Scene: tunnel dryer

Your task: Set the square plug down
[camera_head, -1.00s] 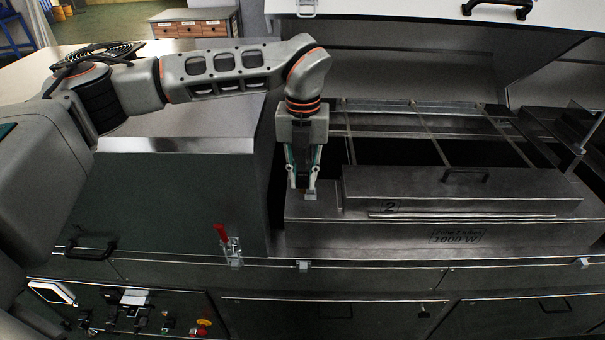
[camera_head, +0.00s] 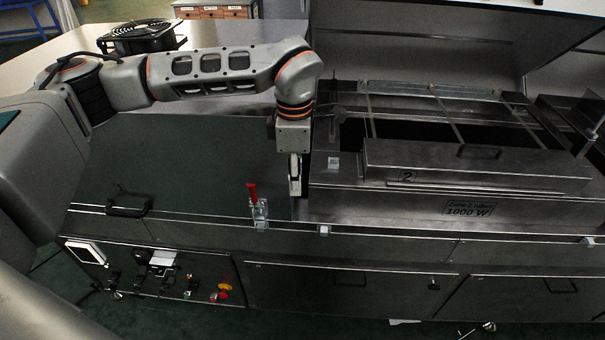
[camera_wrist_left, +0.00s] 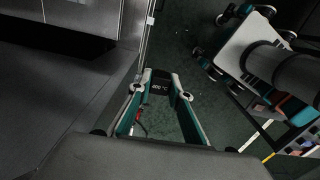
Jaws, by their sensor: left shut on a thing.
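My left gripper (camera_head: 295,188) points down just left of the steel heater box marked 2 and 1000 W (camera_head: 390,204), in front of the dark green panel. In the left wrist view its fingers (camera_wrist_left: 160,88) are closed on a small black square plug (camera_wrist_left: 162,84) with "400 °C" on its face. In the head view the plug is mostly hidden by the fingers. A small pale square socket (camera_head: 334,163) shows on the left end of the box top. The right gripper is not in view.
A red-handled toggle clamp (camera_head: 256,205) stands on the front ledge, left of the gripper. A black fan (camera_head: 140,37) lies on the pale table top at the back left. A lidded cover with a handle (camera_head: 478,165) rises on the box.

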